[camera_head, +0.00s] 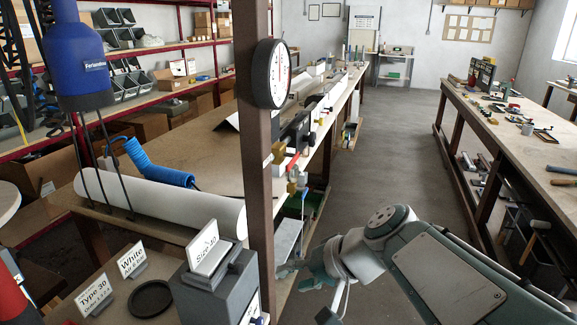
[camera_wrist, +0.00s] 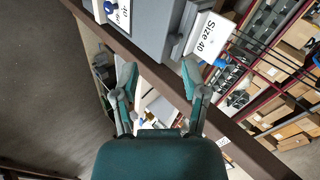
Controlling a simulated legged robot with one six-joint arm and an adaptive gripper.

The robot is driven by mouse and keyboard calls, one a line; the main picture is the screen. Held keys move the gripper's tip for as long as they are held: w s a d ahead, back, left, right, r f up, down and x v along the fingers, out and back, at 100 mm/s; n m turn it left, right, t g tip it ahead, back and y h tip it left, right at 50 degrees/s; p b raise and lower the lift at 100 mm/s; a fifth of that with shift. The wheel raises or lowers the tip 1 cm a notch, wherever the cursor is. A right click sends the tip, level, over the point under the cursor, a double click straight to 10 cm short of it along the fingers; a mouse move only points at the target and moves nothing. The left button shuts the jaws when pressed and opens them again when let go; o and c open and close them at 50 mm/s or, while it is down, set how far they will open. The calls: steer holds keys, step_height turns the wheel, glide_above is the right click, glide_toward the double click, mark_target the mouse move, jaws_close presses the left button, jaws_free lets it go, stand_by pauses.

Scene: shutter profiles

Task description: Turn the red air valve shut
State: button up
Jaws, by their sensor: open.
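A small red piece (camera_head: 293,161) shows at the edge of the long workbench, just right of the brown post. It may be the red air valve, but it is too small for me to tell, or to tell its turn position. No red valve can be made out in the wrist view. My gripper (camera_head: 292,272) is low in the head view, right of the grey box and below the bench edge, apart from the red piece. In the wrist view my gripper (camera_wrist: 159,72) has its two fingers spread, with nothing held between them.
The brown post (camera_head: 257,150) with a round gauge (camera_head: 272,73) stands close to my gripper. The grey box (camera_head: 215,285) with a "Size 40" sign (camera_head: 207,250) is left of it. A white roll (camera_head: 160,205) lies on the bench. The aisle floor (camera_head: 395,150) is clear.

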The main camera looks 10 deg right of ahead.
steer(key=w+d+r+m+t+y, duration=0.3)
steer(key=w+r, duration=0.1)
steer(key=w, duration=0.5)
steer(key=m+t, duration=0.4)
steer(key=t, duration=0.2)
glide_toward(291, 166)
steer(key=x, duration=1)
steer(key=shift+w+a+f, duration=0.1)
steer(key=shift+w, duration=0.25)
steer(key=shift+y, duration=0.3)
jaws_close()
